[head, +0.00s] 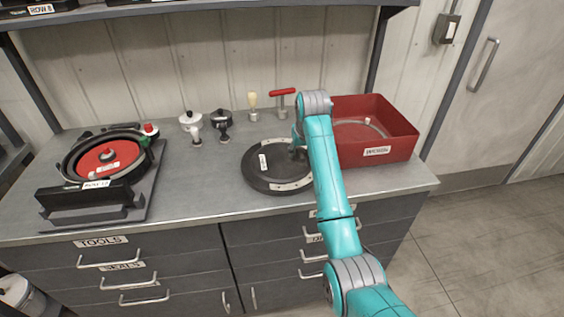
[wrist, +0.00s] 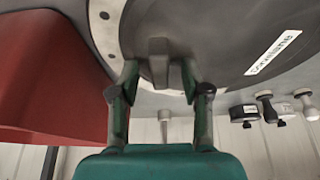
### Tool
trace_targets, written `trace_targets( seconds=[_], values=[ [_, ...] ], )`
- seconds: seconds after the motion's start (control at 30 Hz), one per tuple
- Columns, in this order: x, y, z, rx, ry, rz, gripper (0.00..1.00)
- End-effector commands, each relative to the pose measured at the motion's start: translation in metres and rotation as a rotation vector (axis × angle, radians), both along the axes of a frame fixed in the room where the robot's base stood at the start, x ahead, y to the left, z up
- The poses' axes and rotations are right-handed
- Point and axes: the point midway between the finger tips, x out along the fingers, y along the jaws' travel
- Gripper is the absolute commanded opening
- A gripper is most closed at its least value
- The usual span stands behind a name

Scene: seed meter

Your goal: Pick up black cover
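The black cover (head: 262,172) is a round, flat black disc with a white label and a pale rim section with holes. It lies on the grey bench, left of the red bin. In the wrist view the cover (wrist: 225,40) fills the upper part, with a small dark raised knob (wrist: 158,62) on it. My gripper (wrist: 158,75) is open, one finger on each side of the knob, with visible gaps between them. In the head view my gripper (head: 297,141) is over the cover's right edge, partly hidden by my teal arm.
A red bin (head: 398,151) stands close on the right, holding a pale round part. A black meter housing with a red disc (head: 106,157) sits at left. Small knobs (head: 191,121), a cream-handled tool (head: 253,103) and a red T-handle (head: 283,92) stand behind. Bench front is clear.

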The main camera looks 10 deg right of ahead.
Motion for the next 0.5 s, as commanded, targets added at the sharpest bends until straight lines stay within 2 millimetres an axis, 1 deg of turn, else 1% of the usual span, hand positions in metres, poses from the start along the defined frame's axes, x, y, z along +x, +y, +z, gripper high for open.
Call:
trace_targets(
  seconds=[0.03,0.07,0.1,0.17,0.5],
  values=[
    [0.0,0.0,0.0001,0.0,0.0,0.0,0.33],
    [-0.0001,0.0,0.0002,0.0,0.0,0.0,0.25],
    [-0.0001,0.0,0.0002,0.0,0.0,0.0,0.15],
    [0.0,0.0,0.0002,0.0,0.0,0.0,0.0],
    [0.0002,0.0001,0.0018,0.0,-0.002,0.0,0.0]
  ],
)
